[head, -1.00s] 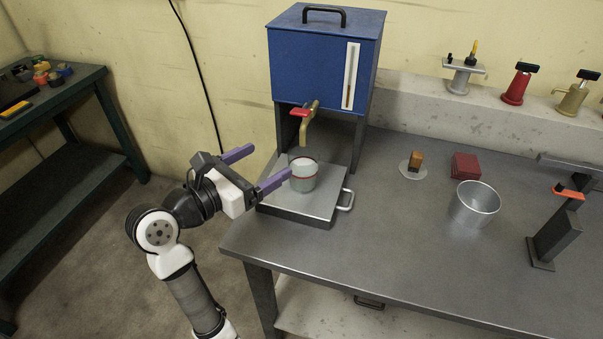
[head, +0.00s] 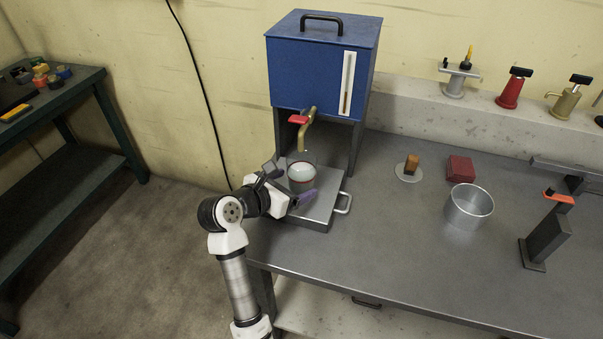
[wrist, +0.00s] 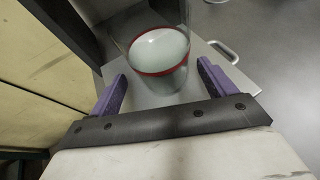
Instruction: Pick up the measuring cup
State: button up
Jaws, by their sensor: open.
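The measuring cup (head: 301,179) is a clear cup with a red line and pale contents. It stands upright on the metal tray (head: 322,214), below the brass tap (head: 306,132) of the blue tank. In the wrist view the cup (wrist: 159,58) lies ahead of my gripper (wrist: 160,82), centred between the two purple fingers. My gripper (head: 290,186) is open and level with the cup from the left front. The fingertips are close to the cup's sides, but I cannot tell whether they touch it.
The blue tank (head: 312,75) stands behind the tray, with dark legs beside the cup. The tray's handle (head: 343,204) sticks out to the right. A metal pot (head: 469,206), a red block (head: 459,169) and a small wooden-topped piece (head: 411,165) stand farther right. The bench front is clear.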

aim_at(301, 180)
jog(key=shift+p+x, duration=0.45)
jog(key=shift+x, duration=1.45)
jog(key=shift+s+d+r, duration=0.1)
jog(key=shift+s+d, duration=0.05)
jog(key=c, duration=1.3)
jog(key=shift+o, duration=0.2)
jog(key=shift+r, duration=0.15)
jog(key=shift+r+b, duration=0.4)
jog(key=shift+r, duration=0.25)
jog(key=s+a+b, duration=0.1)
jog(key=s+a, duration=0.3)
jog(key=s+a+b, duration=0.2)
jog(key=s+a, duration=0.1)
jog(key=s, duration=0.2)
jog(key=s+a+b, duration=0.2)
jog(key=s+a, duration=0.2)
jog(key=shift+s+a, duration=0.3)
jog(key=shift+s, duration=0.05)
